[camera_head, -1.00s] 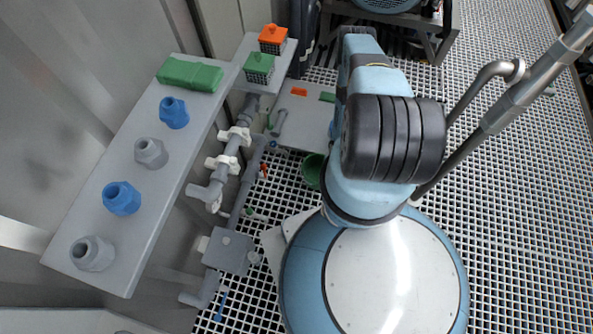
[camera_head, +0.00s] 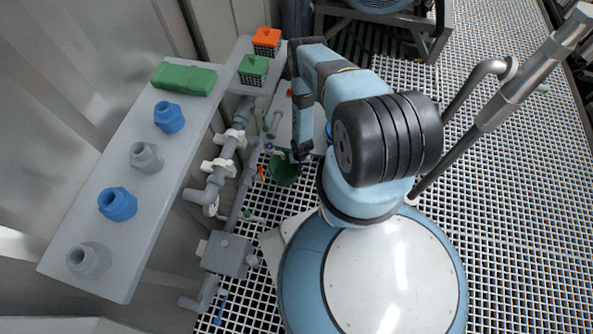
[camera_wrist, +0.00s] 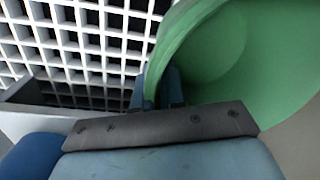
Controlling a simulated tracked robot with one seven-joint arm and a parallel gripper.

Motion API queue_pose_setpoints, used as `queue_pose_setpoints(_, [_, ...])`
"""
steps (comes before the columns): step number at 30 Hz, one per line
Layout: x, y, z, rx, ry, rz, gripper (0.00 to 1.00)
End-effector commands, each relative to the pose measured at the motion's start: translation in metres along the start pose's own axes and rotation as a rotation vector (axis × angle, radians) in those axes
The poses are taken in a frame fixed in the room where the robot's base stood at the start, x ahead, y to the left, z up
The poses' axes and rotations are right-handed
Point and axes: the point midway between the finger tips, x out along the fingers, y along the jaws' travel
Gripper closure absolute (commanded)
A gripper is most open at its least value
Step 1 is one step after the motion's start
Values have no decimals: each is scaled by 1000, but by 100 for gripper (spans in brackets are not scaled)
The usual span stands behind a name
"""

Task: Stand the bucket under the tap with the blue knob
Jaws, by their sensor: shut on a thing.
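The green bucket (camera_head: 281,172) is low over the floor grating beside the pipework in the head view. It fills the upper right of the wrist view (camera_wrist: 245,50). My gripper (camera_wrist: 160,92) is shut on the bucket's rim, one finger on each side of the wall. In the head view my gripper (camera_head: 300,157) is at the bucket's upper right edge. A small blue knob (camera_head: 269,147) shows on the pipes just above and left of the bucket. Another blue part (camera_head: 219,310) shows at the lower left. I cannot tell whether the bucket touches the floor.
An orange-red knob (camera_head: 261,173) is just left of the bucket, and a small green one (camera_head: 248,215) lower down. Grey pipes with white clamps (camera_head: 224,165) run along the left. A grey shelf (camera_head: 105,265) carries blue and grey fittings. Open grating lies to the right.

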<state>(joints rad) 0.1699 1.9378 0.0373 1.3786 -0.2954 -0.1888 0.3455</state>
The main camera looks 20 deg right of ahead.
Motion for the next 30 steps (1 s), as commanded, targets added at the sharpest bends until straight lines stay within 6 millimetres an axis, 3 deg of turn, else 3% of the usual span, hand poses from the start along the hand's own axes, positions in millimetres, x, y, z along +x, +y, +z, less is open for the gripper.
queue_pose_setpoints(12, [36,0,0,-2,-1,0,100])
queue_pose_setpoints(24, [40,-1,-1,-2,-1,0,100])
queue_pose_setpoints(25, [40,-1,-1,-2,-1,0,87])
queue_pose_setpoints(30, [40,-1,-1,-2,-1,0,71])
